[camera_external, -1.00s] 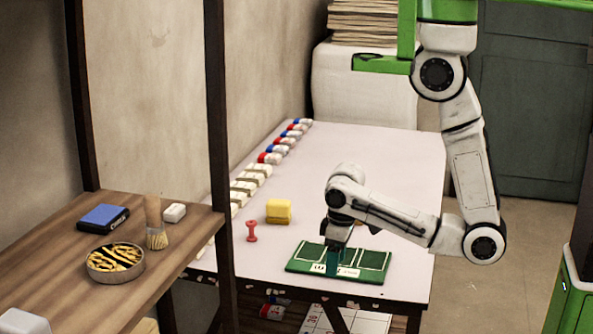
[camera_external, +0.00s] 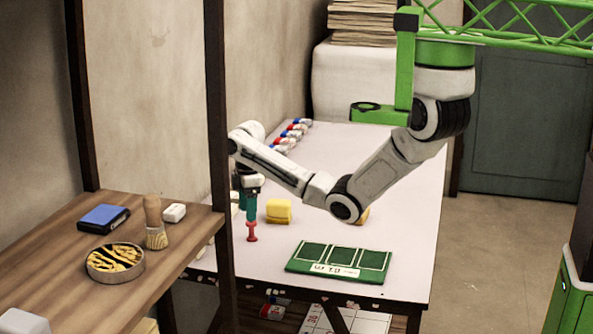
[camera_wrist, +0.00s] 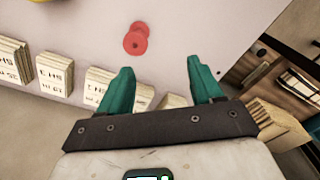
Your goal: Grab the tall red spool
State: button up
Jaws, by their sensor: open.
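The tall red spool (camera_external: 251,236) stands on the pale table, left of the green board. In the external view, the teal fingers of my gripper (camera_external: 250,212) point down and overlap its upper part. In the wrist view, the spool (camera_wrist: 136,41) is seen from above, beyond the fingertips and a little left of the middle between them. My gripper (camera_wrist: 160,65) is open and its two fingers are apart with nothing between them. From these views I cannot tell the exact height of the fingertips over the spool.
A yellow block (camera_external: 278,211) stands just right of the spool. The green board (camera_external: 339,262) lies near the front edge. A row of pale blocks (camera_wrist: 55,74) shows in the wrist view. A dark shelf post (camera_external: 217,150) stands left of my gripper. The table's right side (camera_external: 415,215) is clear.

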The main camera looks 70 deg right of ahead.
jog(key=d, duration=0.2)
jog(key=d+r, duration=0.1)
jog(key=shift+d+r, duration=0.1)
jog(key=shift+d, duration=0.5)
send_over(251, 237)
jog(key=d, duration=0.2)
jog(key=f, duration=0.4)
jog(key=shift+s+a+f, duration=0.25)
jog(key=shift+f, duration=0.15)
jog(key=f, duration=0.4)
jog(key=shift+w+a+f+b, duration=0.2)
jog(key=shift+w+a+b, duration=0.15)
jog(key=shift+a, duration=0.05)
jog(key=shift+f, duration=0.65)
jog(key=c, duration=1.1)
